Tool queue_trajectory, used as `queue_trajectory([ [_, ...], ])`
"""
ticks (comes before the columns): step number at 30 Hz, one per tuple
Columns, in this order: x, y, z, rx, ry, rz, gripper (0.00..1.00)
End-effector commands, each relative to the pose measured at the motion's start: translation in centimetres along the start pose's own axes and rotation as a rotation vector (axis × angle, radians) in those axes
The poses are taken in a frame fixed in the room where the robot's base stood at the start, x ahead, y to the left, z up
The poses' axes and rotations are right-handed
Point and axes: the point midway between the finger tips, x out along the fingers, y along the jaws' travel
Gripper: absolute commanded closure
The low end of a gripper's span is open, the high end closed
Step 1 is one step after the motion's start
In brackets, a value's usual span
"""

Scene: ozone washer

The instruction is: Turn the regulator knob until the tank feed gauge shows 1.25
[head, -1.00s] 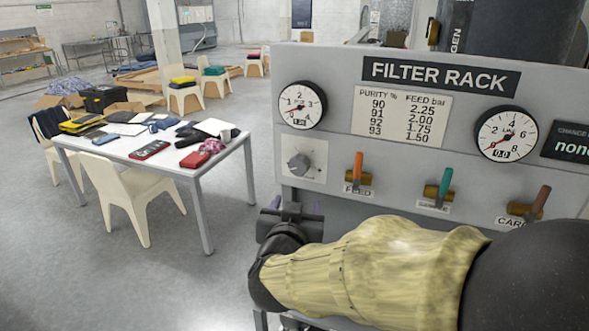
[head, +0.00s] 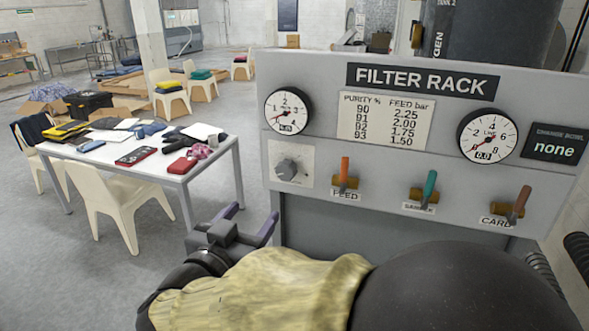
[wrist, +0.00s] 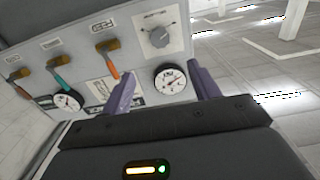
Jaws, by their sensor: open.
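The grey regulator knob (head: 290,170) sits on a pale square plate at the left of the rack panel; it also shows in the wrist view (wrist: 158,37). The left gauge (head: 288,111), a white dial with a small readout too blurred to read surely, is above the knob. Its needle points to the lower left; the gauge also shows in the wrist view (wrist: 170,80). My gripper (head: 252,214) is open and empty, below and left of the knob and apart from it. In the wrist view its purple fingers (wrist: 162,72) stand apart, with the gauge between them.
The panel carries an orange lever (head: 345,170), a teal lever (head: 430,185) and a brown lever (head: 521,202). A second gauge (head: 487,136) reads about zero. A display (head: 554,146) says "none". A cluttered table (head: 185,178) and chair (head: 115,210) stand left; floor between is clear.

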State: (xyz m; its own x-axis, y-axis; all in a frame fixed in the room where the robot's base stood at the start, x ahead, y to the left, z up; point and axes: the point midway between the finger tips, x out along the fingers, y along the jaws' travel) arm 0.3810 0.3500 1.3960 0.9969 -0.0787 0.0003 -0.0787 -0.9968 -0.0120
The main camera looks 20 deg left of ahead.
Motion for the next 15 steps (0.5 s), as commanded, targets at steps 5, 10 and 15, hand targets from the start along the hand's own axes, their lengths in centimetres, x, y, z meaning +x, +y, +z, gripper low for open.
queue_trajectory([
  [5, 3.2, 0.1, -0.3, -0.002, 0.000, 0.004, 0.39],
  [10, 6.2, 0.1, -0.3, -0.002, 0.000, 0.005, 0.39],
  [15, 9.2, 0.1, -0.3, -0.001, -0.001, 0.003, 0.39],
])
